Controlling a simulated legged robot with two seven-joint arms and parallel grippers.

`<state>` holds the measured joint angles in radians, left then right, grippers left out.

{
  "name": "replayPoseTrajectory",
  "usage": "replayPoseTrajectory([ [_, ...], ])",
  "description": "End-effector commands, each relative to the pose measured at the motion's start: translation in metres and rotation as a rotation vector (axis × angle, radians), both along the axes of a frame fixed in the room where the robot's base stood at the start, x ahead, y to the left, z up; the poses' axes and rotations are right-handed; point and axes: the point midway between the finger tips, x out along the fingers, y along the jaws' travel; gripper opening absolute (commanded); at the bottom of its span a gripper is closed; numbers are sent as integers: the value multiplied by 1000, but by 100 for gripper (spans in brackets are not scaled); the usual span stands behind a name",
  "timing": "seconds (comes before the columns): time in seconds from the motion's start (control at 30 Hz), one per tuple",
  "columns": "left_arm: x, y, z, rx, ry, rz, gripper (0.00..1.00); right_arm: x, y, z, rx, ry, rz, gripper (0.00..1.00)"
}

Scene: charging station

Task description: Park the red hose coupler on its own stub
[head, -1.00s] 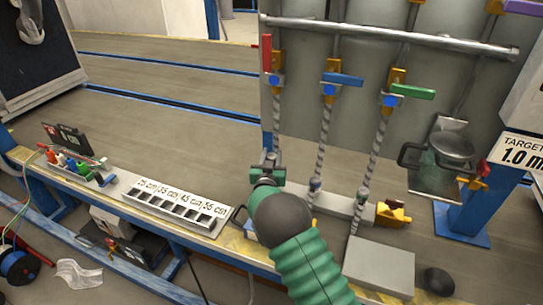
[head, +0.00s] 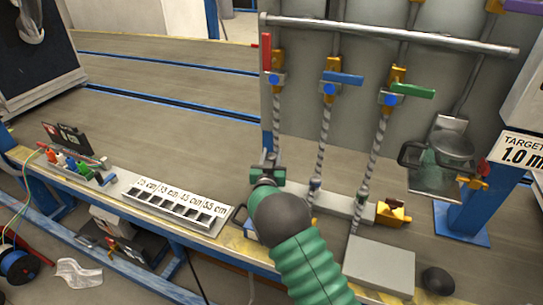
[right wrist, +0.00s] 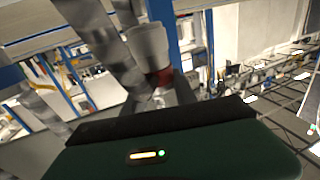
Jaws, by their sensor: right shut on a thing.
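My right gripper (head: 266,170) is at the foot of the left braided hose (head: 278,118), below the red valve handle (head: 266,53). In the right wrist view, a pale grey cylindrical coupler with a red band (right wrist: 164,76) stands between the jaws, slightly tilted, with the grey hose beside it. My right gripper is shut on this red coupler. In the head view my own arm and gripper hide the coupler and whatever lies under it. I cannot tell its stub apart or whether the coupler touches it. My left gripper is not in view.
Blue (head: 343,79) and green (head: 412,91) valve handles have hoses hanging down to a grey rail on the right. A labelled slotted tray (head: 128,194) sits left of my gripper. A grey block (head: 380,262) and a dark ball (head: 438,281) lie at the right.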

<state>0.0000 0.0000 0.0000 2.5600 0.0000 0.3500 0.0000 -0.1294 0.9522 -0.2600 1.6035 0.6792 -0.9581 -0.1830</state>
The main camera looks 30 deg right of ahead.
Motion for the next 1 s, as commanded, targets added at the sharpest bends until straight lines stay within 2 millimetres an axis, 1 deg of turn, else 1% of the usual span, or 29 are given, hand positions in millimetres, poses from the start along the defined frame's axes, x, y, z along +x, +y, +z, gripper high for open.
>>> replayPoseTrajectory([
  [0.67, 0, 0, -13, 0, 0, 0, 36, 0, 0, -18, -1, -1, 0, 0],
  [0.83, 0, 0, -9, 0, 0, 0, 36, 0, 0, -14, 1, 1, 0, 0],
  [1.0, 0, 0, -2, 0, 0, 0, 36, 0, 0, -5, 0, 0, 0, 0],
])
